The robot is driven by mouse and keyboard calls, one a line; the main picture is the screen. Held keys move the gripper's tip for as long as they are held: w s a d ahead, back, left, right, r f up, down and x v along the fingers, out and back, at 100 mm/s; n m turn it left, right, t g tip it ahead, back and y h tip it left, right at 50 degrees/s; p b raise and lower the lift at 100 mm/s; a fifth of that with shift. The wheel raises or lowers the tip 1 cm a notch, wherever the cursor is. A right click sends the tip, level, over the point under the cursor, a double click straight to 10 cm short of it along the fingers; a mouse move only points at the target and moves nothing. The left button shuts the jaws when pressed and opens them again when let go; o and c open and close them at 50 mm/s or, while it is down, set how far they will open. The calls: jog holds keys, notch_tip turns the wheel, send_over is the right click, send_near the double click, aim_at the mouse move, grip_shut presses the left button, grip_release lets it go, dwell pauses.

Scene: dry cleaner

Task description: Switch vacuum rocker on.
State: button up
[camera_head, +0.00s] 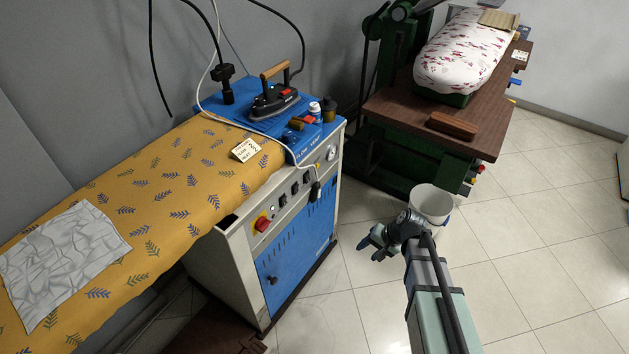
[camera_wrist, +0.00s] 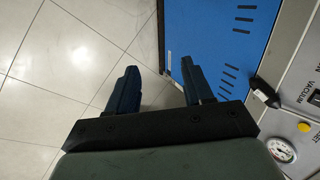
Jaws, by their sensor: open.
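The front panel (camera_head: 245,232) of the white and blue ironing unit carries a red rotary switch (camera_head: 262,224) and a row of small black rockers. The rocker nearest the gauge (camera_head: 306,178) appears to be the vacuum one. In the wrist view, the "VACUUM" label (camera_wrist: 298,103) shows at the right, with part of a black rocker (camera_wrist: 315,100) at the picture edge. I cannot tell its position. My gripper (camera_head: 372,242) is open and empty, in front of and to the right of the unit, apart from it. Its spread fingers also show in the wrist view (camera_wrist: 158,66).
A pressure gauge (camera_head: 331,153) and a yellow button (camera_wrist: 304,127) are nearby. A white bucket (camera_head: 431,205) stands behind my gripper. The iron (camera_head: 275,100) rests on top. Tiled floor is free at right.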

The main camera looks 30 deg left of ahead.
jog(key=w+a+r+m+t+y, duration=0.1)
jog(key=w+a+r+m+y, duration=0.3)
jog(key=a+r+m, duration=0.3)
jog(key=w+a+r+m+y, duration=0.4)
jog(key=a+r+m, duration=0.3)
jog(key=m, duration=0.6)
send_near(308, 179)
jog(key=x, duration=0.7)
jog(key=shift+a+f, duration=0.1)
jog(key=shift+f, duration=0.1)
